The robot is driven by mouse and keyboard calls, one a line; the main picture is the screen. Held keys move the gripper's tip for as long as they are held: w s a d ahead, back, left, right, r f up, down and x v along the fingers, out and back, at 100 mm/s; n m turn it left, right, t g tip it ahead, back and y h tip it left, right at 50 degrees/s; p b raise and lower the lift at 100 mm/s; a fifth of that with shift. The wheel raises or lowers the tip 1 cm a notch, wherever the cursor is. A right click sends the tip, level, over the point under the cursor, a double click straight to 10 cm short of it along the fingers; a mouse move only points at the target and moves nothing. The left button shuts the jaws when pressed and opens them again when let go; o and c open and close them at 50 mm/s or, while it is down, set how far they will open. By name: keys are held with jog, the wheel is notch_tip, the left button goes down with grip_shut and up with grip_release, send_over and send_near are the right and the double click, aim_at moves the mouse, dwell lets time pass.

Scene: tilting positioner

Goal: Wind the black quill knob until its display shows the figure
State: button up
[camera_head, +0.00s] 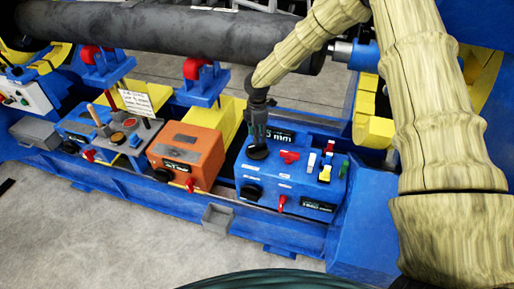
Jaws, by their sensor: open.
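My gripper (257,138) is open and points down over the top of a blue control box (280,172). Its fingertips are at or just above a black knob (257,152) on that top face; I cannot tell whether they touch it. Just behind is a display (283,136), partly covered by the gripper, ending in "5 mm". A second black knob (250,191) is on the box's front, with another display (318,205) to its right, too small to read surely. Labels are too small to tell which knob is the quill one.
Red handles (289,156), white, yellow and green switches (326,172) crowd the box top. An orange box (186,155) with its own knob and display stands left, then a grey panel with levers (128,130). A large dark pipe (190,32) crosses behind. Grey floor is clear in front.

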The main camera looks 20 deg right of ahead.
aim_at(257, 149)
notch_tip(257, 149, down, 6)
jog(key=b, duration=0.3)
jog(key=shift+f, duration=0.15)
jog(key=shift+c, duration=0.2)
grip_shut()
